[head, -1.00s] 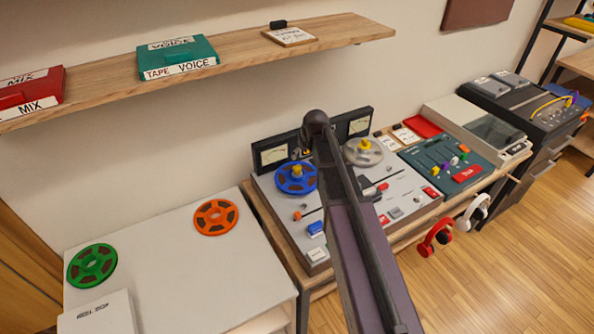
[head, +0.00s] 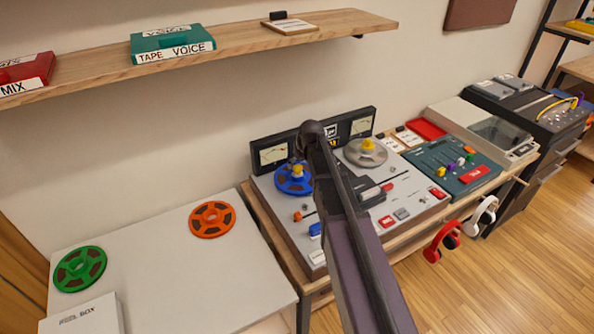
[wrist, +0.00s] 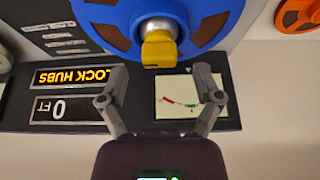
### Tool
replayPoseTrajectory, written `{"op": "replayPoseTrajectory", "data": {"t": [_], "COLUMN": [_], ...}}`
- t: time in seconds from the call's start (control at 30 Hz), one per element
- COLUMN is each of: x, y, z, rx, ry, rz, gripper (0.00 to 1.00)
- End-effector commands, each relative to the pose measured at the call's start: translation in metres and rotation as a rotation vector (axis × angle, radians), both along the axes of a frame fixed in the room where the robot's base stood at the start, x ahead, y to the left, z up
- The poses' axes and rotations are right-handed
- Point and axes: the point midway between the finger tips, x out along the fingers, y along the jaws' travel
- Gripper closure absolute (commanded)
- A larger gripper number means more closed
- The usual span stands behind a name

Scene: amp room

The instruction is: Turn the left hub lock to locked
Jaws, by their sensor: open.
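The left hub lock is a yellow knob (wrist: 159,48) on a silver hub at the centre of the blue reel (wrist: 120,22). In the head view the blue reel (head: 293,180) sits at the left of the tape machine, with the yellow knob (head: 297,170) on top. My gripper (wrist: 160,80) is open in the wrist view, its two fingers apart just short of the knob, with nothing between them. In the head view my arm hides the gripper. The other yellow hub lock (head: 368,145) is on the grey reel (head: 364,154).
The meter panel behind the reel shows a "LOCK HUBS" sign (wrist: 73,77), a counter (wrist: 65,108) and a meter (wrist: 191,98). An orange reel (head: 212,219) and a green reel (head: 80,269) lie on the white table (head: 190,280). A wooden shelf (head: 240,45) hangs above.

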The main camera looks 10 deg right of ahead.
Motion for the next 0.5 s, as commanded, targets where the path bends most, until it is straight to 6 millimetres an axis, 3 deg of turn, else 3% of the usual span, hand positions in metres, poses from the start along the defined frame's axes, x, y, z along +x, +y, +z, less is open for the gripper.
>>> {"op": "replayPoseTrajectory", "data": {"t": [0.2, 0.5], "x": [0.0052, 0.0066], "y": [0.0014, 0.0018], "z": [-0.0139, -0.0167], "rx": [0.0, 0.0], "ry": [0.0, 0.0], "rz": [0.0, -0.001], "gripper": [0.17, 0.17]}}
